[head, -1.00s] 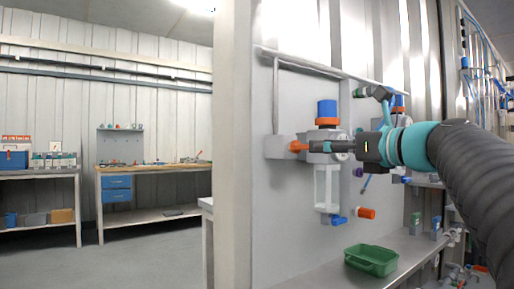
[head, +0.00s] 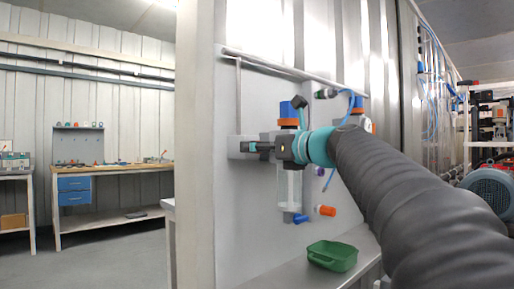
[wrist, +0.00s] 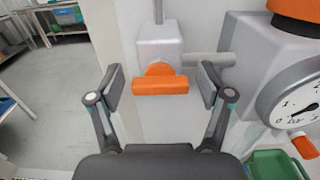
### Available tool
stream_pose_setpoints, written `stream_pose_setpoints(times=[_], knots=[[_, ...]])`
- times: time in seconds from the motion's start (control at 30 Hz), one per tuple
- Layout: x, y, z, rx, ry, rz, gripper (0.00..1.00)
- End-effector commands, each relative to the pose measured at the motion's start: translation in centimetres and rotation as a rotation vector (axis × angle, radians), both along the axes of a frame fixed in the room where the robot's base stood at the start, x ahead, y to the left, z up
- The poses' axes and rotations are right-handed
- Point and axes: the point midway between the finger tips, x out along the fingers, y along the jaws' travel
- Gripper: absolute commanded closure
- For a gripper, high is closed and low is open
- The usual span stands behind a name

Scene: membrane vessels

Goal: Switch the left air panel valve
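The valve's bright orange bar handle (wrist: 160,86) lies level in the wrist view, on the front of a grey-white valve box (wrist: 160,42). My gripper (wrist: 162,86) is open, with one finger pad at each end of the handle. A gap shows between each pad and the handle. In the head view my gripper (head: 256,147) points left at the grey valve box (head: 236,148) on the panel. There the handle is hidden behind my gripper.
A round pressure gauge (wrist: 300,100) and a grey body with an orange collar stand close right of my gripper. A blue-topped regulator (head: 291,112) is above it. A green tray (head: 331,256) sits on the shelf below. Open floor (wrist: 50,100) is at left.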

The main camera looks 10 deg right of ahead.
Motion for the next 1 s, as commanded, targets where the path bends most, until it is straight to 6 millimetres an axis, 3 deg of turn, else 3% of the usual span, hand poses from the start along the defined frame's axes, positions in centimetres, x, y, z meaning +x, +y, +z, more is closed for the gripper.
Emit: stream_pose_setpoints(times=[0.03, 0.2, 0.23, 0.4, 0.8, 1.0], knots=[[-0.02, -0.01, 0.0, 0.0, 0.0, 0.0, 0.36], [-0.02, -0.01, 0.0, 0.0, 0.0, 0.0, 0.78], [-0.02, -0.01, 0.0, 0.0, 0.0, 0.0, 0.82], [-0.02, -0.01, -0.03, -0.019, -0.011, 0.0, 0.82], [-0.02, 0.04, -0.1, -0.297, -0.173, 0.001, 0.82], [-0.03, 0.05, -0.02, -0.335, -0.193, 0.001, 0.82]])
